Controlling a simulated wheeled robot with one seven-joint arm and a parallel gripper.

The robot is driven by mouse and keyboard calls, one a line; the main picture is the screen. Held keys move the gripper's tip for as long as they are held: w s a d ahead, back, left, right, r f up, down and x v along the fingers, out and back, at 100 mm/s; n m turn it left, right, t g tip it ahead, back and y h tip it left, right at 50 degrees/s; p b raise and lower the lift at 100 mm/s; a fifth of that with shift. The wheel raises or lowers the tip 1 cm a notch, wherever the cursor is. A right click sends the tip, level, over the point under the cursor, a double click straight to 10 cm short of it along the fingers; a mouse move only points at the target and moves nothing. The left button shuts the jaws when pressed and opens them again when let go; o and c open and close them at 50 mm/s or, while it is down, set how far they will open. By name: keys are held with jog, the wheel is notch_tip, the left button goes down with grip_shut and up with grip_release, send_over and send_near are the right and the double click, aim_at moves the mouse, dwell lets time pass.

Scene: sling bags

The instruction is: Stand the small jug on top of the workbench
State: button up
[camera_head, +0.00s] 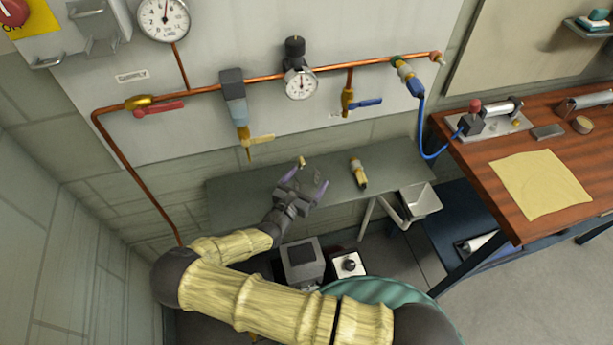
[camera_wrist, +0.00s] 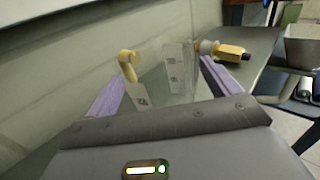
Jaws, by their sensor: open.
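I cannot make out a clear small jug in either view. My gripper (camera_head: 303,184) is open above the narrow grey shelf (camera_head: 240,192), its purple fingers spread. In the wrist view, small pale plates with dark marks (camera_wrist: 174,68) and a yellow knobbed piece (camera_wrist: 128,66) show beyond and between the fingers. The yellow piece also shows in the head view (camera_head: 302,161). Whether the fingers touch anything is unclear. The wooden workbench (camera_head: 477,172) stands at the right, with a yellow cloth (camera_head: 540,183) on its top.
A yellow-and-grey fitting (camera_head: 358,173) lies on the shelf right of my gripper. A grey bin (camera_head: 420,200) hangs at the shelf's right end. Copper piping (camera_head: 330,67) runs above. A blue hose (camera_head: 421,125) hangs between shelf and bench. A clamp device (camera_head: 495,122) stands at the bench's back.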

jog(key=shift+w+d, duration=0.35)
jog(key=shift+w, duration=0.3)
jog(key=c, duration=1.1)
jog(key=shift+c, duration=0.2)
notch_tip(320, 180, up, 10)
